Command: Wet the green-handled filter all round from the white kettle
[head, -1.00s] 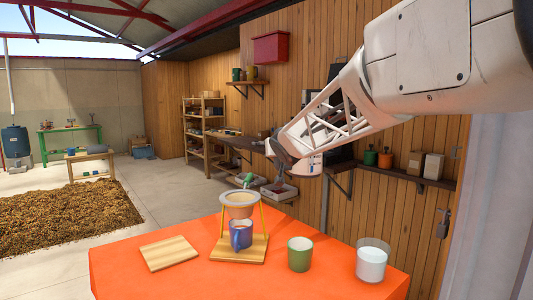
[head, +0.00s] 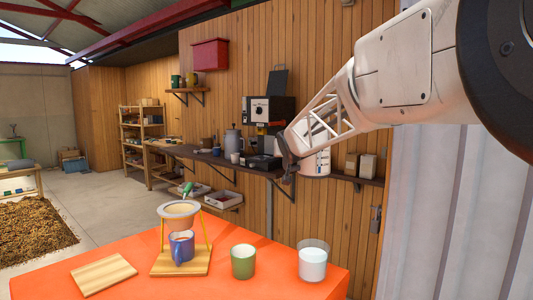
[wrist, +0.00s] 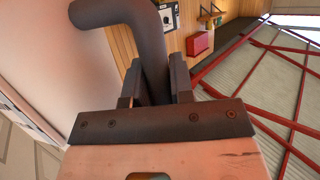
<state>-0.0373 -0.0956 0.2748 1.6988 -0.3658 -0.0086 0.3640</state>
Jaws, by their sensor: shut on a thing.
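The filter (head: 180,210), a pale cloth cone in a ring with a green handle (head: 186,188), sits in a wooden stand (head: 168,262) with yellow posts. A blue mug (head: 181,247) stands under it. The white kettle (head: 317,165) is in the air to the right of the filter and above table height, looking about upright, partly hidden by my arm. My gripper (head: 287,160) is beside the kettle. In the wrist view, my gripper (wrist: 155,75) is shut on the kettle's thick dark handle (wrist: 148,35). The kettle's spout cannot be made out.
The orange table (head: 215,284) also holds a wooden board (head: 104,273) at left, a green cup (head: 243,262) and a glass of white contents (head: 313,263) to the right of the stand. A wall shelf (head: 225,160) with a machine (head: 268,110) is behind.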

